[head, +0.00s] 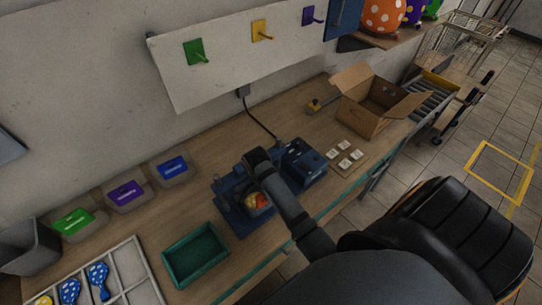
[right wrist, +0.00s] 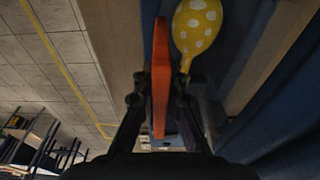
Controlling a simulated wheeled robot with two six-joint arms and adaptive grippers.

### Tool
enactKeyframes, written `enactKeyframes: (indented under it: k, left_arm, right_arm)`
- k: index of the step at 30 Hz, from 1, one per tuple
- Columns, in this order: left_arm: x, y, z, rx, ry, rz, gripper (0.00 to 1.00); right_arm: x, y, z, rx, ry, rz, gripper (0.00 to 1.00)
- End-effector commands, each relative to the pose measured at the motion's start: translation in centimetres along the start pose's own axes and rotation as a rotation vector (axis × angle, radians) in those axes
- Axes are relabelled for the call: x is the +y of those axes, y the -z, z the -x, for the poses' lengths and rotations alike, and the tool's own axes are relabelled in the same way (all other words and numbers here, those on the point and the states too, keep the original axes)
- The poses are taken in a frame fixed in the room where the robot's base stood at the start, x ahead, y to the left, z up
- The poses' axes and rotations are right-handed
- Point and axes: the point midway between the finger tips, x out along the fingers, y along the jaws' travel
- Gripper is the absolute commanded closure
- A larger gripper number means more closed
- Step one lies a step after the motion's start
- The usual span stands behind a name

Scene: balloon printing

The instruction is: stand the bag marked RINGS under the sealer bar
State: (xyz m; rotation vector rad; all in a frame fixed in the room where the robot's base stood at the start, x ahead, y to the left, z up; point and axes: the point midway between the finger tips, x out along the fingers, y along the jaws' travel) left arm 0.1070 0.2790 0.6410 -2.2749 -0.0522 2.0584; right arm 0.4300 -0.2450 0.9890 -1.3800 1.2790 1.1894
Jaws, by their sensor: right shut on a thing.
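My right gripper (right wrist: 160,100) is shut on a flat orange thing (right wrist: 161,65), seen edge-on in the right wrist view. No marking on it can be read, so I cannot tell whether it is the RINGS bag. A yellow balloon with white dots (right wrist: 197,28) is beside it, over a blue surface. In the head view my right arm reaches over a blue machine (head: 230,190), where an orange and yellow patch (head: 257,202) shows. My arm hides part of the machine, and I cannot make out the sealer bar. My left gripper is not in view.
A teal tray (head: 166,259) lies in front of the machine. Three labelled bins (head: 127,194) line the wall, and a divided white tray (head: 133,271) holds dotted balloons. A second blue device (head: 304,162), small white cards (head: 344,154) and an open cardboard box (head: 368,115) are to the right.

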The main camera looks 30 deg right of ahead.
Motion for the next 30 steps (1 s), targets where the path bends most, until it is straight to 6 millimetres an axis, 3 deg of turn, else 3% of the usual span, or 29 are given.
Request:
enactKeyframes:
  k: [9, 10, 15, 24, 30]
  left_arm:
    - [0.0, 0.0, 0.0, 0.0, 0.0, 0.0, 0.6]
    - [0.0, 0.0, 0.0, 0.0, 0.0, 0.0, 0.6]
    - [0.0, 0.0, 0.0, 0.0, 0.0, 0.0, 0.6]
    - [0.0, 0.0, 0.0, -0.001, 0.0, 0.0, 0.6]
    - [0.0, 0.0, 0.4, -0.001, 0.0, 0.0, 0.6]
  right_arm:
    - [-0.2, 0.0, 0.0, 0.0, 0.001, 0.0, 1.0]
    - [-0.2, 0.0, 0.0, 0.0, 0.001, 0.0, 0.87]
    - [-0.2, 0.0, 0.0, 0.0, 0.001, 0.0, 0.64]
    - [-0.1, 0.0, 0.1, 0.001, 0.001, 0.0, 0.63]
    - [0.6, 0.3, 2.0, 0.001, 0.003, -0.001, 0.63]
